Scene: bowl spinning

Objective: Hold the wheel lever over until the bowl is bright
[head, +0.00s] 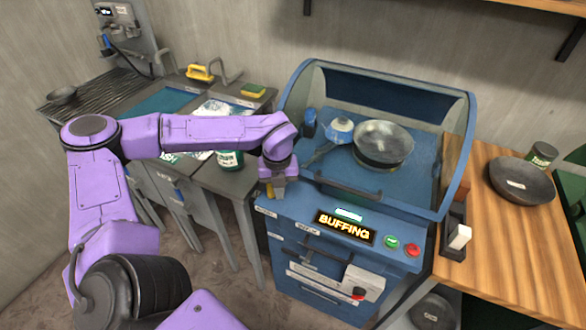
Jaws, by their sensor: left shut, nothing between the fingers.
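The bowl (383,138) sits inside the blue machine (430,185), under its clear hood. It looks grey with a pale sheen on top. A blue-and-white round wheel head (341,127) on an arm is close to the bowl's left side; I cannot tell whether they touch. My left gripper (273,194) is shut at the left front corner of the machine's panel, pointing down. The wheel lever is not clearly seen; the gripper covers that corner, so contact cannot be told. The display (345,227) reads "BUFFING". My right gripper is out of view.
A green button (391,241) and a red button (412,250) are right of the display. A dark bowl (521,181) and a can (541,154) stand on the wooden table at right. A green-and-white jar (230,160) stands on the grey bench at left.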

